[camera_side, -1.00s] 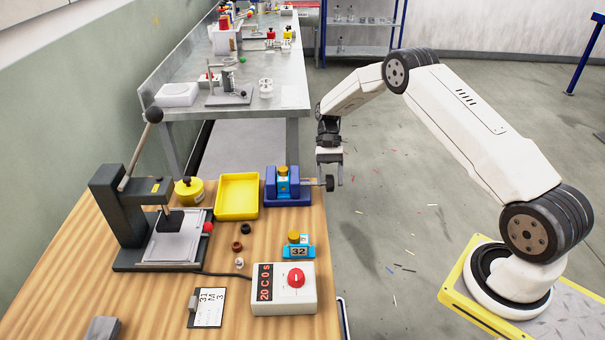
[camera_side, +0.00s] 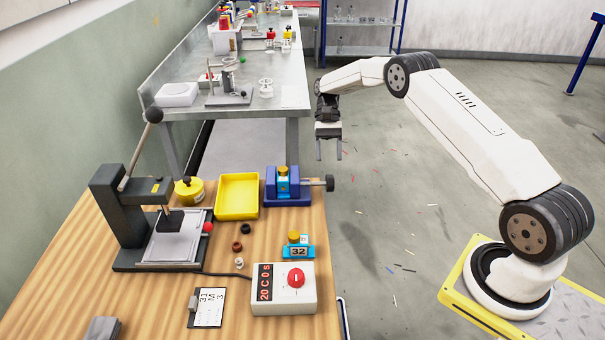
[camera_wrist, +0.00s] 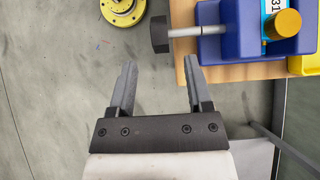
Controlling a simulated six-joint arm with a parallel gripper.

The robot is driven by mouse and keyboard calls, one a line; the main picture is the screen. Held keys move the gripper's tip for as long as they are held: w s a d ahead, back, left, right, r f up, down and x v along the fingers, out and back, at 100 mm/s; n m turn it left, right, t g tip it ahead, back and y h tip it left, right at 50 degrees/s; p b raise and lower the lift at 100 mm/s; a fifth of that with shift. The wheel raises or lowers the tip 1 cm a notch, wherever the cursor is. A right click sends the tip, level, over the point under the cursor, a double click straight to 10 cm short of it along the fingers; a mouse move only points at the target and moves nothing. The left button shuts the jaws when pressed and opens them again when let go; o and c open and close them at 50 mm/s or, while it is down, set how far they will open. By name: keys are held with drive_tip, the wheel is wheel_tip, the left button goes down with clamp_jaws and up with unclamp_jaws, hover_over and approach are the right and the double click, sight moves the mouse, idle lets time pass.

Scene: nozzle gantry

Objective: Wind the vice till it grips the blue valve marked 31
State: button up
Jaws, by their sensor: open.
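The blue vice (camera_side: 288,199) stands at the right edge of the wooden bench, its screw and dark knob (camera_side: 329,183) sticking out past the edge. The blue valve (camera_side: 283,186) with a brass-coloured top sits between its jaws; I cannot tell whether they touch it. In the wrist view the valve's label (camera_wrist: 272,7) reads 31, beside the vice body (camera_wrist: 232,35) and the dark knob (camera_wrist: 160,34). My gripper (camera_side: 330,158) is open and empty, in the air above and beyond the knob, apart from it. Its two fingers (camera_wrist: 160,78) show in the wrist view.
A yellow tray (camera_side: 222,214) stands left of the vice. A second blue valve marked 32 (camera_side: 298,252), a control box with a red knob (camera_side: 284,297) and a press (camera_side: 122,225) are on the bench.

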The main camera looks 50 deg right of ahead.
sight(330, 177)
drive_tip(key=shift+w+d+r, duration=0.25)
drive_tip(key=shift+r, duration=0.15)
idle(0.3)
drive_tip(key=shift+s+a+r+t+h, duration=0.4)
drive_tip(key=shift+s+a+t+h, duration=0.15)
drive_tip(key=shift+t+h, duration=0.15)
drive_tip(key=shift+s+a+r+t+h, duration=0.4)
drive_tip(key=shift+s+a+t+h, duration=0.1)
drive_tip(key=shift+t+h, duration=0.2)
drive_tip(key=shift+x, duration=3.95)
